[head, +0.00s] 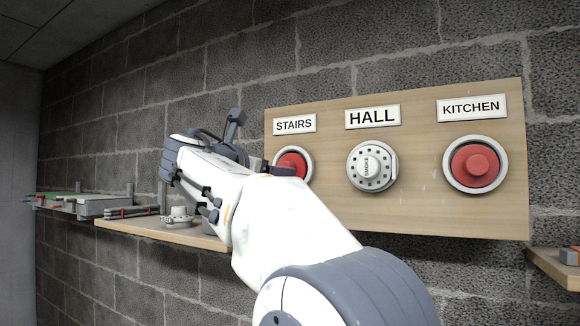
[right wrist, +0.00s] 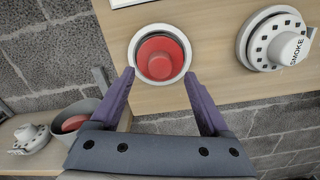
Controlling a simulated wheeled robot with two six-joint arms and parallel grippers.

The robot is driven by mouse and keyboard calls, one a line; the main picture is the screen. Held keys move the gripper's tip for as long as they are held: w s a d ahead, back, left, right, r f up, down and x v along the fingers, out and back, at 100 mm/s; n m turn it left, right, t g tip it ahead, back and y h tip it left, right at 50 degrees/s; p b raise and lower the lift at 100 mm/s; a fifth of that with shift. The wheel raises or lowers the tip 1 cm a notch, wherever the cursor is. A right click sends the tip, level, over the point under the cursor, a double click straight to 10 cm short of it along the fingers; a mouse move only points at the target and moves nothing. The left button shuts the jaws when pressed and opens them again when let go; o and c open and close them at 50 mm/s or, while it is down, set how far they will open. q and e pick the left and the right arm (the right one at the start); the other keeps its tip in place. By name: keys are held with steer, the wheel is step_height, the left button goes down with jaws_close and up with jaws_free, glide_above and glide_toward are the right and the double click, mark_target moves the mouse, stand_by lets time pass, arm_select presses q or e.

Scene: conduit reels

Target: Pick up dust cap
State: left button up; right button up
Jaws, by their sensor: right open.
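A red dust cap (head: 291,166) sits in a white ring under the STAIRS label, partly hidden by my right gripper (head: 282,171). In the right wrist view this cap (right wrist: 160,58) is ahead of my right gripper (right wrist: 158,77), between the two purple fingertips. The gripper is open and holds nothing; I cannot tell whether the tips touch the ring. Another red dust cap (head: 474,165) sits in the ring under KITCHEN. My left gripper is out of view.
A white smoke detector (head: 372,166) is mounted under HALL on the wooden board (head: 420,215). The shelf (head: 150,231) at left carries another detector (head: 178,215). A grey bin (right wrist: 96,108) there contains something red (right wrist: 74,123). Another shelf (head: 550,262) is at right.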

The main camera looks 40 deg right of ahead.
mark_target(283, 165)
steer(key=p+x, duration=0.1)
steer(key=x, duration=0.3)
jaws_close()
steer(key=shift+a+r, duration=0.1)
steer(key=shift+s+a+r, duration=0.1)
steer(key=shift+a+r, duration=0.1)
steer(key=s+a+r, duration=0.3)
steer(key=s+a, duration=0.1)
steer(key=a, duration=0.5)
steer(key=s+a+r+p, duration=0.1)
steer(key=s+a+r, duration=0.3)
steer(key=a, duration=0.6)
steer(key=shift+r, duration=0.2)
stand_by(0.6)
stand_by(0.4)
